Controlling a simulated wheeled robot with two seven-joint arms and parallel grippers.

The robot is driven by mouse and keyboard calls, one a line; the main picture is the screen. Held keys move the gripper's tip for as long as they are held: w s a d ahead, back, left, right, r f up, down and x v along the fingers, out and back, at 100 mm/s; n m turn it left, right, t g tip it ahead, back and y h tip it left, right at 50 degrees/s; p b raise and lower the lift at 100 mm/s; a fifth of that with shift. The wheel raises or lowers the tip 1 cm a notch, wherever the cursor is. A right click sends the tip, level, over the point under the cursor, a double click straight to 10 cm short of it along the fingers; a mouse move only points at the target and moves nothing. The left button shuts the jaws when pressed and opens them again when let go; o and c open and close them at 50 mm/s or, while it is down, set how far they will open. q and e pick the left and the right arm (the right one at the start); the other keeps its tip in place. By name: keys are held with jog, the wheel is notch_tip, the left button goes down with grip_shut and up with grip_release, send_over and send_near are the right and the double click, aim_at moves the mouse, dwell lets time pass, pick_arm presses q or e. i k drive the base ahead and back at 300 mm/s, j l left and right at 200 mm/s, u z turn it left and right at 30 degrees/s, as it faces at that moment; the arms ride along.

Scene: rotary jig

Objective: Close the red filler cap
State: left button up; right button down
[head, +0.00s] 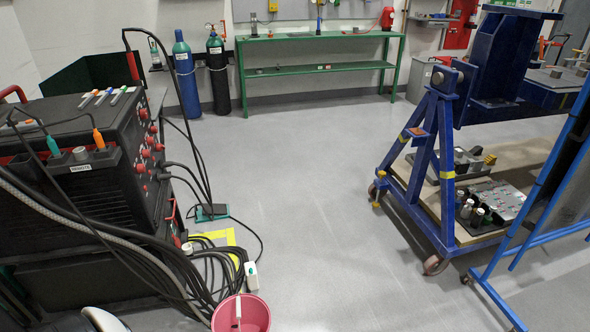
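The black machine (75,190) with red knobs (146,140) on its front face stands at the left. Several small red parts show on it, including a red handle (12,93) at its upper left and a small red part (176,241) low at its front. I cannot tell which, if any, is the red filler cap, or whether a cap is open or shut. Neither of my grippers is in view. A pale rounded shape at the bottom left edge may be part of my arm.
Black cables and hoses hang down the machine to the floor. A pink bucket (258,311) stands at the bottom. Two gas cylinders (186,80) and a green bench (313,69) are at the back. A blue wheeled frame (421,190) stands right. The middle floor is clear.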

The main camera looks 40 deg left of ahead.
aim_at(177, 241)
jog(key=i+u, duration=0.1)
jog(key=i, duration=0.4)
jog(key=i+l+u, duration=0.1)
jog(key=i, duration=0.4)
jog(key=i+l+u, duration=0.1)
jog(key=i, duration=0.35)
jog(key=i+l+u, duration=0.1)
jog(key=i+l, duration=0.2)
jog(key=i, duration=0.2)
jog(key=i+j+u, duration=0.15)
jog(key=i+u, duration=0.15)
jog(key=u, duration=0.15)
jog(key=i+u, duration=0.7)
jog(key=u, duration=0.2)
jog(key=i+l+u, duration=0.15)
jog(key=i+u, duration=0.3)
jog(key=i+l+u, duration=0.15)
jog(key=l+u, duration=0.15)
jog(key=u, duration=0.2)
